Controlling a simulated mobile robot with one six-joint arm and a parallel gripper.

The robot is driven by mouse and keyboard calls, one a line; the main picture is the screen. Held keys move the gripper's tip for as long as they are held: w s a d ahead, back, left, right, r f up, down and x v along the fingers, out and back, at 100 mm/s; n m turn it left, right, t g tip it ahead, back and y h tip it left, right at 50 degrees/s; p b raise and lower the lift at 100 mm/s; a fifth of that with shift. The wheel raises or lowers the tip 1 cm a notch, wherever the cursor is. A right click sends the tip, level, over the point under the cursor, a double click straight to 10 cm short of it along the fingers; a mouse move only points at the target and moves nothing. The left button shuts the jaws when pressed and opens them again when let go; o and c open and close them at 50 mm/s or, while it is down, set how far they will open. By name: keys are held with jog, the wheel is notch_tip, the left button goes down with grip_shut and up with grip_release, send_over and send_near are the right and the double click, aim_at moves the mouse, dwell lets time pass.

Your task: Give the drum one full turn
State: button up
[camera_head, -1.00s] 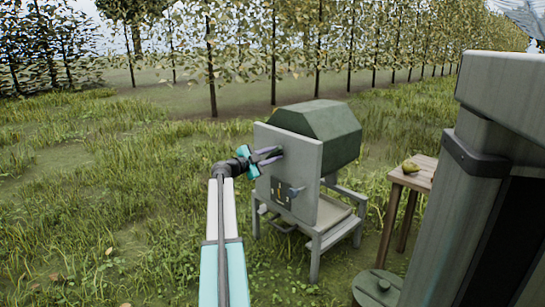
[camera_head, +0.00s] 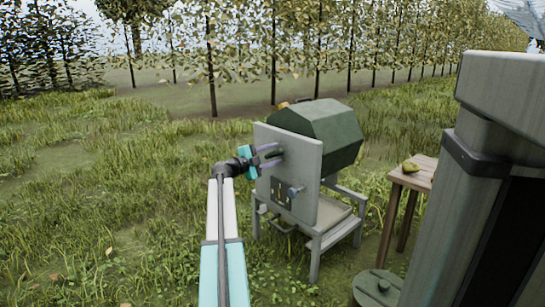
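The drum (camera_head: 330,132) is dark green and faceted. It sits on a grey stand (camera_head: 318,243), behind an upright grey panel (camera_head: 300,160). A small orange-brown patch (camera_head: 284,105) shows at the drum's upper left edge. A small grey knob or handle (camera_head: 296,191) sticks out low on the panel's front, beside dark marks. My gripper (camera_head: 274,155) is at the upper left part of the panel, above the knob. Its two fingers look spread, with nothing visible between them. I cannot tell whether they touch the panel.
A wooden table (camera_head: 412,180) with a yellow-green pear (camera_head: 410,168) stands to the right. A large grey, post-like structure (camera_head: 485,150) fills the right side. A round, knobbed lid-like object (camera_head: 378,288) is low at the front. Grass is open on the left; tree rows stand behind.

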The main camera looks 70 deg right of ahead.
jog(key=v, duration=1)
dwell(0.7)
jog(key=shift+s, duration=0.1)
jog(key=shift+n, duration=0.3)
jog(key=n+p, duration=0.1)
jog(key=n, duration=0.9)
jog(key=n+p, duration=0.1)
jog(key=n, duration=0.9)
jog(key=n+p, duration=0.1)
jog(key=n, duration=0.9)
jog(key=shift+w+a+n, duration=0.2)
jog(key=shift+a+n, duration=0.1)
jog(key=shift+a, duration=0.05)
